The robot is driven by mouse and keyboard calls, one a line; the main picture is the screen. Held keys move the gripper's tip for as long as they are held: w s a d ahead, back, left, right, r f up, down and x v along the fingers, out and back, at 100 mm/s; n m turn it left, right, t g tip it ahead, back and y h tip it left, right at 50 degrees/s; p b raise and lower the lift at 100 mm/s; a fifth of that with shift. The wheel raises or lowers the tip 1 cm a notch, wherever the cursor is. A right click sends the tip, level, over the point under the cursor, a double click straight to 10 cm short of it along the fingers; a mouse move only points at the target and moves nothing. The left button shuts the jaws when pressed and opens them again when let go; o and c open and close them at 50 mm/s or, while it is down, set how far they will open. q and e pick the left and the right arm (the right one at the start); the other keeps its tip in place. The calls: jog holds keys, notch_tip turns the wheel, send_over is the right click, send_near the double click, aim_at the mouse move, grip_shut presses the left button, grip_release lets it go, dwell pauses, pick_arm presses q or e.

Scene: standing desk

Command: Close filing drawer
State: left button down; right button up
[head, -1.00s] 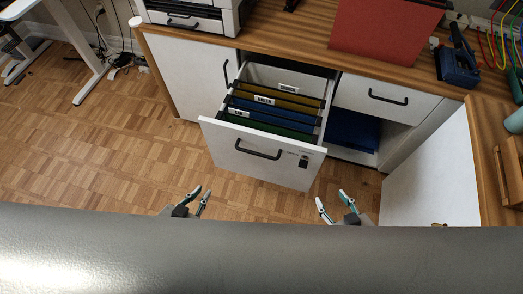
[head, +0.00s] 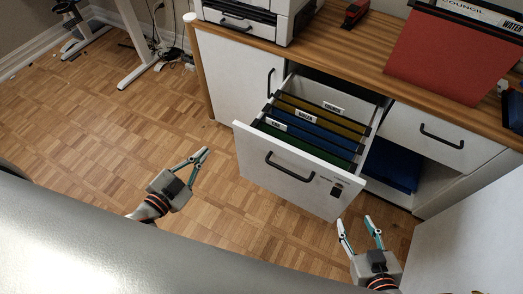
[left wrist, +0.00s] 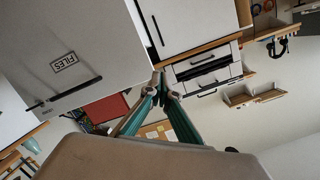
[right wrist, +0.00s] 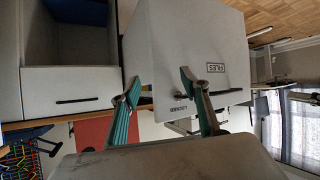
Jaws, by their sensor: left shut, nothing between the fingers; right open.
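The white filing drawer (head: 295,175) is pulled out of the desk, with several hanging folders (head: 310,130) inside. Its front has a black handle (head: 288,168) and a dark lock. In the left wrist view the drawer front (left wrist: 75,45) shows a FILES label. It also fills much of the right wrist view (right wrist: 190,50). My left gripper (head: 199,158) is shut and empty, left of the drawer front and apart from it. My right gripper (head: 357,226) is open and empty, in front of the drawer's right end; I cannot tell the exact gap.
The wooden desk top (head: 365,50) holds a printer (head: 250,20), a red stapler (head: 354,12) and a red folder (head: 450,55). A closed drawer (head: 432,130) and an open shelf with a blue item (head: 394,165) are right of the filing drawer.

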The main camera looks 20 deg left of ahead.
pick_arm(q)
jog(key=w+a+r+m+t+h+b, duration=0.1)
jog(key=w+r+m+h+b, duration=0.1)
jog(key=m+h+b, duration=0.35)
jog(key=m+g+h+b, duration=0.7)
jog(key=m+g, duration=0.1)
jog(key=m, duration=0.7)
send_near(265, 141)
jog(key=w+d, duration=0.1)
jog(key=d, duration=0.4)
jog(key=shift+w+d, duration=0.1)
jog(key=shift+w, duration=0.7)
pick_arm(e)
jog(key=shift+m+y, duration=0.4)
jog(key=shift+y, duration=0.2)
jog(key=shift+w+a+f, duration=0.15)
jog(key=shift+a+f, duration=0.75)
jog(key=shift+a, duration=0.1)
jog(key=shift+w+a+f, duration=0.1)
jog(key=shift+a+f, duration=0.75)
jog(key=shift+a, duration=0.15)
pick_arm(q)
jog(key=shift+w+r, duration=0.1)
